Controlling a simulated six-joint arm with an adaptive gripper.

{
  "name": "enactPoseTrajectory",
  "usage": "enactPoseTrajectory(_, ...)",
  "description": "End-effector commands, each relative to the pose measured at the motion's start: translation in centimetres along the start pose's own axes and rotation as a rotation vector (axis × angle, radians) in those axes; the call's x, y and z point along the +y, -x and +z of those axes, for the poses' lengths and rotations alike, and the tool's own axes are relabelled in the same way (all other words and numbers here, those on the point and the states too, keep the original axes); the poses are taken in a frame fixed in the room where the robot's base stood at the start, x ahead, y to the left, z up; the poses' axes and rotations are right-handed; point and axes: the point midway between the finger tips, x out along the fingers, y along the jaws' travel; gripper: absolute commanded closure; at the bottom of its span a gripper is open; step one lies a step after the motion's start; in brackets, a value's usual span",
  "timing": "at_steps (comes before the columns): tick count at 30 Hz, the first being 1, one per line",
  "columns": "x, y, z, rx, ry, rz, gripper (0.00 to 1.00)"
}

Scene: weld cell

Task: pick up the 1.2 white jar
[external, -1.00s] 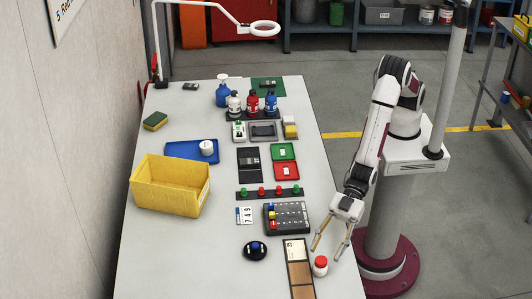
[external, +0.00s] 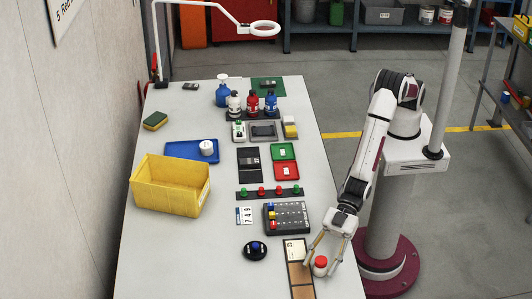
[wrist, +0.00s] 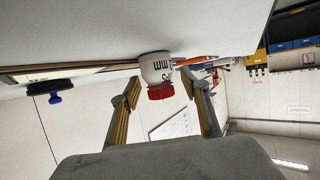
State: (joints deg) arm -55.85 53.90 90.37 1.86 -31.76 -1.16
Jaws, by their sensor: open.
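A small white jar with a red lid (external: 320,262) stands near the front right of the bench, beside a tan-and-white board. In the wrist view the jar (wrist: 155,70) appears upside down, with dark print including "mm" on its side; the full number cannot be read. My gripper (external: 321,267) is open, with its fingers on either side of the jar in the external view. In the wrist view the open fingers (wrist: 161,88) show to the left and right of its lid, with gaps to both. Another white jar (external: 207,147) stands on the blue tray.
The tan-and-white board (external: 299,270) lies just left of the jar. A round black base with a blue knob (external: 255,250) and a dark grey block with coloured pieces (external: 287,218) are nearby. A yellow bin (external: 171,187) stands further left. The bench's front left is clear.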

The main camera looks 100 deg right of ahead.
Motion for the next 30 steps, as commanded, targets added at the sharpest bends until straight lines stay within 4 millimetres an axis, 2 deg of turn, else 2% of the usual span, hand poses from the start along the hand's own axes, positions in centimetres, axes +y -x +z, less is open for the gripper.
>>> enactPoseTrajectory(11,0.00,0.03,-0.01,0.000,0.000,0.000,0.54)
enactPoseTrajectory(16,0.00,0.03,-0.01,0.000,0.000,0.000,0.96)
enactPoseTrajectory(30,0.00,0.18,-0.46,0.002,0.000,0.000,0.96)
